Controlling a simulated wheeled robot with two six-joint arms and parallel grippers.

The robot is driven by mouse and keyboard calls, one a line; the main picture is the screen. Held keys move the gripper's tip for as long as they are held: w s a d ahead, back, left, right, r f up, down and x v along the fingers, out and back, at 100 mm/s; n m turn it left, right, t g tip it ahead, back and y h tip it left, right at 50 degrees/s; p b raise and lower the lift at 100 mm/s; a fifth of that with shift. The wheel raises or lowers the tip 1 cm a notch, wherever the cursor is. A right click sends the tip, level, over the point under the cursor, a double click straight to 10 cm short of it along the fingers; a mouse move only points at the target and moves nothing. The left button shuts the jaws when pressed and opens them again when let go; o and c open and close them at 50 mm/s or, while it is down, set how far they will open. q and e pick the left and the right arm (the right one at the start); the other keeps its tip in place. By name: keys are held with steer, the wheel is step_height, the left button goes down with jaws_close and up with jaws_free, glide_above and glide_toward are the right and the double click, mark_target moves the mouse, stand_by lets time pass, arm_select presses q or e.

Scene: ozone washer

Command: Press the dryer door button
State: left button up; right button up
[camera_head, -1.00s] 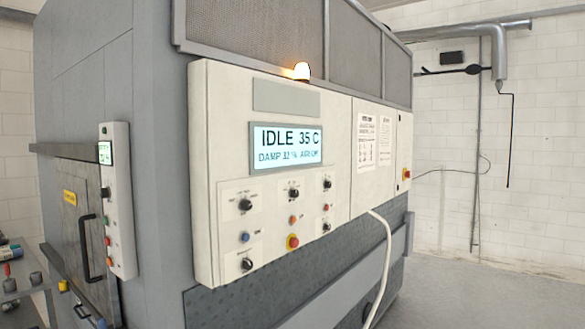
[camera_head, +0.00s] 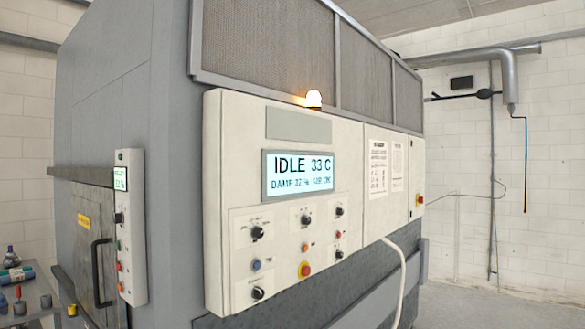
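The grey dryer (camera_head: 172,200) fills the left and middle of the head view. Its door (camera_head: 88,232) is on the left face, with a dark vertical handle (camera_head: 97,272) and a yellow label; it looks shut. A narrow white panel (camera_head: 131,265) beside the door carries a small green screen, a black knob and several coloured buttons (camera_head: 119,246). I cannot read which is the door button. Neither gripper shows.
An amber lamp (camera_head: 314,98) glows on top of the control panel. A grey table (camera_head: 40,298) with bottles and small items stands at lower left. A white hose (camera_head: 402,285) hangs from the panel. Floor (camera_head: 480,308) at the right is clear.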

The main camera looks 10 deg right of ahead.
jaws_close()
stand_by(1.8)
